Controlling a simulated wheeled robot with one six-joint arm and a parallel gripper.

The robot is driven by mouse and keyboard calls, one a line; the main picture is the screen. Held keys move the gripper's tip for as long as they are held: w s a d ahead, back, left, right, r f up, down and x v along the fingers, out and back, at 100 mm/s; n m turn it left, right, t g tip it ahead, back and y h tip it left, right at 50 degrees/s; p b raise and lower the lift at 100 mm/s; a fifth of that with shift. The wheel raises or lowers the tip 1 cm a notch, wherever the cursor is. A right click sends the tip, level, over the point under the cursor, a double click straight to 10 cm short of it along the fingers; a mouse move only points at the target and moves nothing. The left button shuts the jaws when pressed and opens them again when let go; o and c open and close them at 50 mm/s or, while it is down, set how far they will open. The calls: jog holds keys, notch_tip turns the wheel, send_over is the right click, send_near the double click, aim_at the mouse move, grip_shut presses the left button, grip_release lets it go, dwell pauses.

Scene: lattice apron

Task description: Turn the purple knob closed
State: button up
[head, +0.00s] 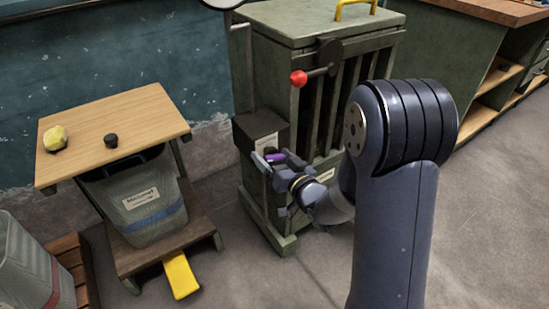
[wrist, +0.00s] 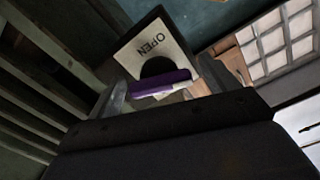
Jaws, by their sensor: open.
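The purple knob (head: 276,157) is a short bar on the front of a dark box (head: 262,130) fixed to the left side of a green slatted cabinet (head: 310,80). In the wrist view the purple knob (wrist: 160,83) lies across a dark round hub, in front of a pale plate (wrist: 150,45) marked "OPEN". My gripper (head: 272,160) is open at the knob. In the wrist view its fingers (wrist: 155,95) stand on either side of the bar. I cannot tell whether they touch it.
A red-ended lever (head: 299,78) sticks out of the cabinet above the knob. A yellow handle (head: 355,8) is on its lid. At left a wooden table (head: 85,125) holds a yellow lump (head: 55,138), with a grey bin (head: 140,205) and yellow pedal (head: 181,276) below.

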jog(key=c, duration=1)
jog(key=shift+m, duration=0.4)
jog(key=m, duration=0.2)
jog(key=shift+m, duration=0.4)
jog(key=m, duration=0.3)
jog(key=shift+m, duration=0.3)
jog(key=m+p, duration=0.1)
jog(key=m, duration=0.5)
jog(key=shift+m, duration=0.3)
jog(key=shift+p, duration=0.3)
